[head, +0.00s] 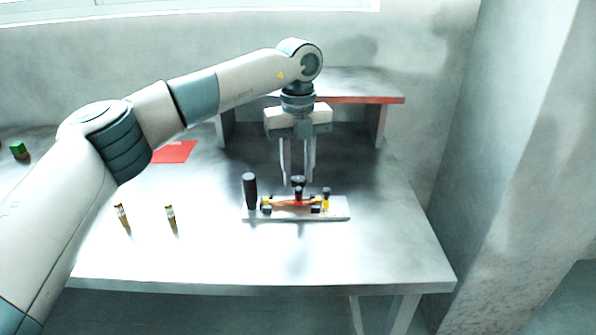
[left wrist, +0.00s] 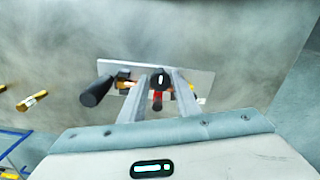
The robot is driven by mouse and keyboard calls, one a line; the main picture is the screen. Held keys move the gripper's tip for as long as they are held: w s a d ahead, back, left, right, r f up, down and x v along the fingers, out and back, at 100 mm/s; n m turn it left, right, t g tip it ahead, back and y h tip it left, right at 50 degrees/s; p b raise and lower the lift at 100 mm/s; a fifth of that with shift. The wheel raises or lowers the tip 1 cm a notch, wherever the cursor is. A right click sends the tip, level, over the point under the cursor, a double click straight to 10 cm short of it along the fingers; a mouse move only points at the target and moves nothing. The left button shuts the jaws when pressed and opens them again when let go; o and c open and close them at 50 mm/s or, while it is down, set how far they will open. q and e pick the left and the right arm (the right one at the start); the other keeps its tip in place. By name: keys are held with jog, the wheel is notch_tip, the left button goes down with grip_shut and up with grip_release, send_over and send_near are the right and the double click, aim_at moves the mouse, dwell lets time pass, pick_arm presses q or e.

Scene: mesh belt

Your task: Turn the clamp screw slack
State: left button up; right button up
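The clamp fixture (head: 336,213) is a pale flat plate on the table, with a tall black handle at its left end, an orange-brown bar, and small yellow and black parts. The clamp screw (head: 298,180) has a black knob and stands upright mid-plate, with red below it; the left wrist view shows its knob (left wrist: 160,77) too. My left gripper (head: 298,184) points straight down at the knob. Its two fingers are apart, one on each side of the knob in both views; I cannot tell whether they touch it. My right gripper is not in view.
The black handle (head: 249,191) stands close left of the fingers. A red mat (head: 174,152) lies further back. A raised shelf (head: 360,88) stands behind the gripper. The table's front right is clear.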

pick_arm(q)
jog(key=shift+o, duration=1.1)
jog(key=shift+r, duration=0.1)
notch_tip(320, 180, up, 13)
notch_tip(320, 180, up, 4)
send_over(298, 178)
jog(key=shift+r+p, duration=0.15)
jog(key=shift+p, duration=0.15)
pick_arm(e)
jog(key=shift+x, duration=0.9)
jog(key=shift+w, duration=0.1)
